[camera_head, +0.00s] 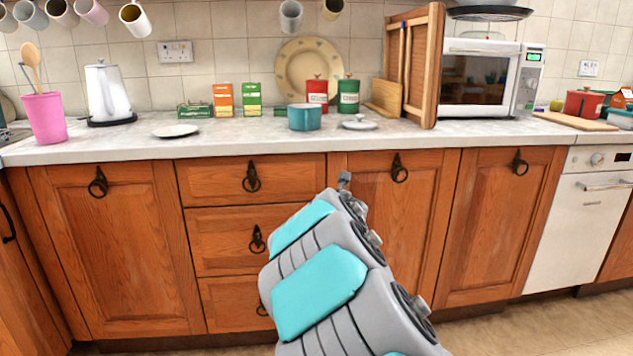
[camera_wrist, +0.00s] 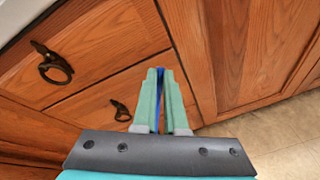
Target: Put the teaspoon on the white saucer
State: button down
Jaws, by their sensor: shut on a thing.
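The white saucer (camera_head: 176,131) lies flat and empty on the worktop, left of centre in the head view. My gripper (camera_wrist: 160,78) shows in the wrist view, its two pale green fingers shut on a thin blue strip (camera_wrist: 160,88). The strip is seen nearly edge-on between the fingers; I take it for the teaspoon, though its bowl cannot be made out. The gripper is in front of the wooden cupboard fronts, below the worktop edge and away from the saucer. In the head view my arm hides the fingers.
On the worktop (camera_head: 260,147) a white kettle (camera_head: 106,92) and a pink utensil pot (camera_head: 43,117) stand left of the saucer. Small boxes (camera_head: 223,99) stand behind it. Ring handles (camera_wrist: 52,66) protrude from the drawers.

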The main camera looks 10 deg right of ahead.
aim_at(179, 132)
jog(key=u, duration=1)
jog(key=i, duration=0.05)
